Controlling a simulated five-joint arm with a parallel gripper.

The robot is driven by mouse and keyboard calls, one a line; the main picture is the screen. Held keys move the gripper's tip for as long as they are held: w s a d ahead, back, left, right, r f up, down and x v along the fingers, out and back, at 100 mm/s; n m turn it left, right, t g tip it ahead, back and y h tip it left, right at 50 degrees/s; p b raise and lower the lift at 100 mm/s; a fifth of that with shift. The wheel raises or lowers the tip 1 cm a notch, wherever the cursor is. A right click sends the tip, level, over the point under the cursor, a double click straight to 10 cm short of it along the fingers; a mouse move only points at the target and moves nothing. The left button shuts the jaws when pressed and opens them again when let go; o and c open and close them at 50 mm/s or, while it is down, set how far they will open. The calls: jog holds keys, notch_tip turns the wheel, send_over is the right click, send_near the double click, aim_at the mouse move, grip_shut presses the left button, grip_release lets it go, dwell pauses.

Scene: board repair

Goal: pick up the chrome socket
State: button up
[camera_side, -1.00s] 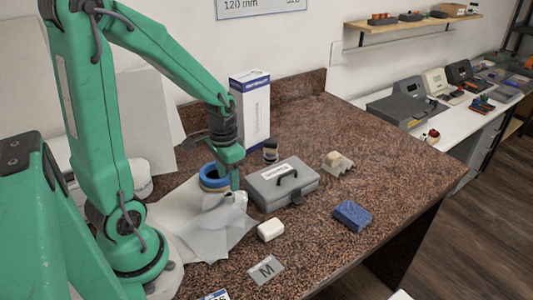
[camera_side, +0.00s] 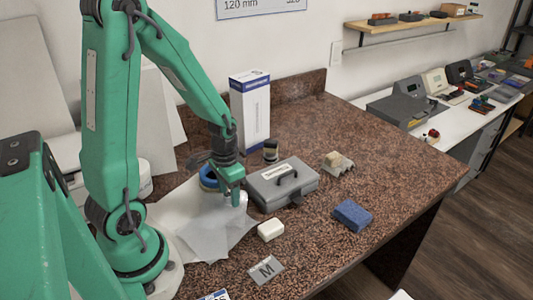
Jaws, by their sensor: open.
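My gripper (camera_side: 234,199) points down over the crumpled pale sheet (camera_side: 205,236), just left of the grey case. It is open, though its fingers are small and the gap between them is hard to see. A small pale, shiny thing (camera_side: 243,199) shows right at the fingertips; it may be the chrome socket, but it is too small and too covered to be sure. I cannot tell whether the fingers touch it.
A grey case (camera_side: 283,194) with a black handle stands close to the right of my gripper. A white block (camera_side: 270,230) lies in front, a blue block (camera_side: 352,215) farther right. A tall box (camera_side: 250,110) stands behind.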

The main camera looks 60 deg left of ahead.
jog(key=shift+f, duration=0.9)
jog(key=c, duration=1.1)
